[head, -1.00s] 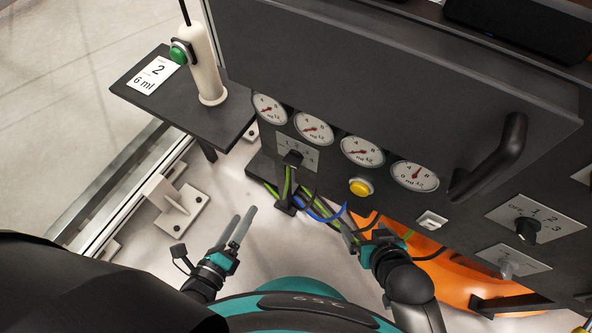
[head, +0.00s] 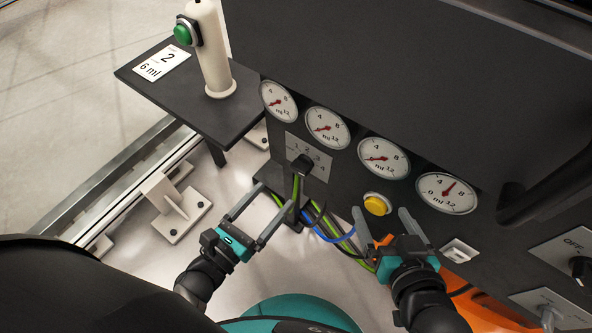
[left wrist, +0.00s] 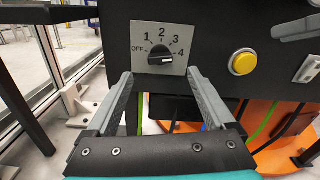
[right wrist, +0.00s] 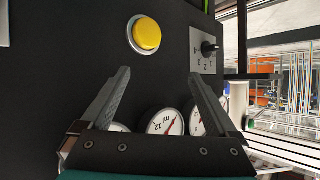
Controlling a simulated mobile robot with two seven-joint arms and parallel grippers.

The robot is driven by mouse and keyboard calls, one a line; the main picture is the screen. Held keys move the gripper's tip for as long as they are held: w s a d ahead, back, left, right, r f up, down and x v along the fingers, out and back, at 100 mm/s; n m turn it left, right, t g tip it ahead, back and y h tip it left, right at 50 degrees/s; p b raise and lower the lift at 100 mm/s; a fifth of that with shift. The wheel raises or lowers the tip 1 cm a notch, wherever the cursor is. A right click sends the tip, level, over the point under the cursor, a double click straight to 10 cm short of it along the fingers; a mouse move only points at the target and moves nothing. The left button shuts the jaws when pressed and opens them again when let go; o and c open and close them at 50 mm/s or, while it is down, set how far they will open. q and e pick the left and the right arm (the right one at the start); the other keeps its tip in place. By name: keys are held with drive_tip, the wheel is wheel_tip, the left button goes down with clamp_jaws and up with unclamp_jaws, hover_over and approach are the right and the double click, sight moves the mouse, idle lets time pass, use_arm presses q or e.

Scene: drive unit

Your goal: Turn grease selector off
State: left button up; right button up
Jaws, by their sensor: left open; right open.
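A selector (head: 300,163) with a black knob is on a grey plate marked 1 to 4 on the dark panel, below the gauges. In the left wrist view the knob (left wrist: 160,57) is straight ahead, just beyond the fingertips, on a plate marked OFF and 1 to 4. Which mark it points at is hard to tell. My left gripper (head: 276,195) is open and empty, in front of and below the selector, apart from it. My right gripper (head: 380,212) is open and empty near the yellow button (head: 377,204). The knob (right wrist: 208,47) also shows in the right wrist view.
Several round gauges (head: 385,158) line the panel above. Another knob (head: 580,268) with an OFF mark is at the far right. A shelf (head: 200,105) with a white handle (head: 212,55) and green button stands left. Cables (head: 340,238) hang below the selector.

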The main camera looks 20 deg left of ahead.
sight(297, 170)
use_arm(q)
drive_tip(key=b+x, duration=0.1)
drive_tip(key=x, duration=0.6)
drive_tip(key=shift+w+d+f+b, duration=0.1)
drive_tip(key=shift+w+d+b, duration=0.05)
drive_tip(key=shift+w+b, duration=0.15)
drive_tip(key=shift+x, duration=0.9)
use_arm(e)
drive_tip(key=shift+s+a+r+t+y, duration=0.15)
drive_tip(key=shift+a+r+t+y, duration=0.5)
drive_tip(key=shift+t, duration=0.25)
drive_tip(key=shift+s+a+r+t+y, duration=0.1)
drive_tip(key=shift+a+r+t+y, duration=0.3)
drive_tip(key=shift+a+t, duration=0.4)
drive_tip(key=shift+d+m+h, duration=0.1)
drive_tip(key=shift+m+h, duration=0.15)
drive_tip(key=shift+m, duration=0.05)
use_arm(q)
drive_tip(key=c, duration=1.4)
